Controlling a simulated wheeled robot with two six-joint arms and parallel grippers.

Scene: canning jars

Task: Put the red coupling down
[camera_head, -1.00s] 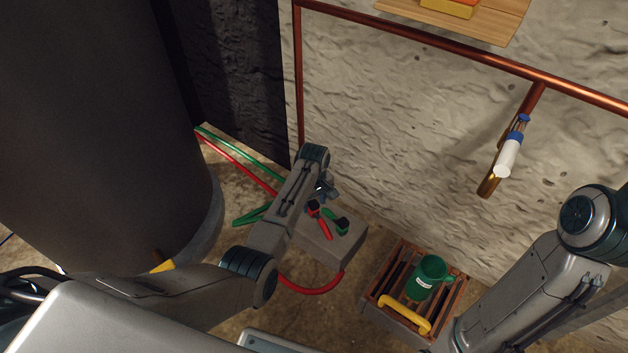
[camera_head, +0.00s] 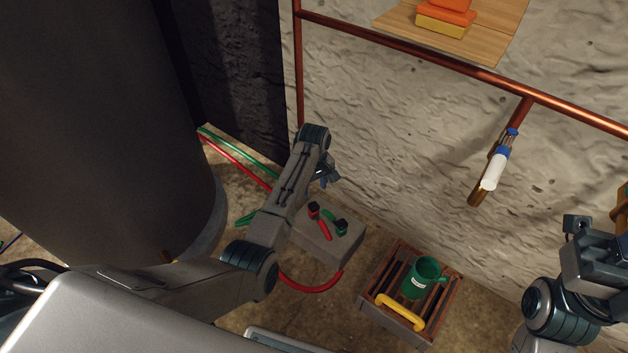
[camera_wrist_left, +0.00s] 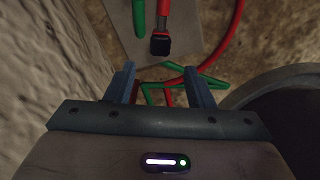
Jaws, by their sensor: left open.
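The red coupling (camera_head: 324,228) lies on top of the grey block (camera_head: 318,254), its black-and-red end (camera_head: 313,210) towards the wall. It also shows in the left wrist view (camera_wrist_left: 161,43), ahead of the fingers. A green coupling (camera_head: 330,216) with a dark end lies beside it on the block. My left gripper (camera_head: 328,174) is above and behind the block, apart from the coupling. In the left wrist view its two fingers (camera_wrist_left: 160,80) are spread with nothing held between them. My right gripper (camera_head: 580,232) is at the right edge, its jaws unclear.
Red (camera_head: 312,289) and green hoses (camera_head: 240,154) run across the floor by the dark tank (camera_head: 95,130). A copper pipe (camera_head: 420,53) crosses the stone wall behind, with a wooden shelf (camera_head: 490,45) above.

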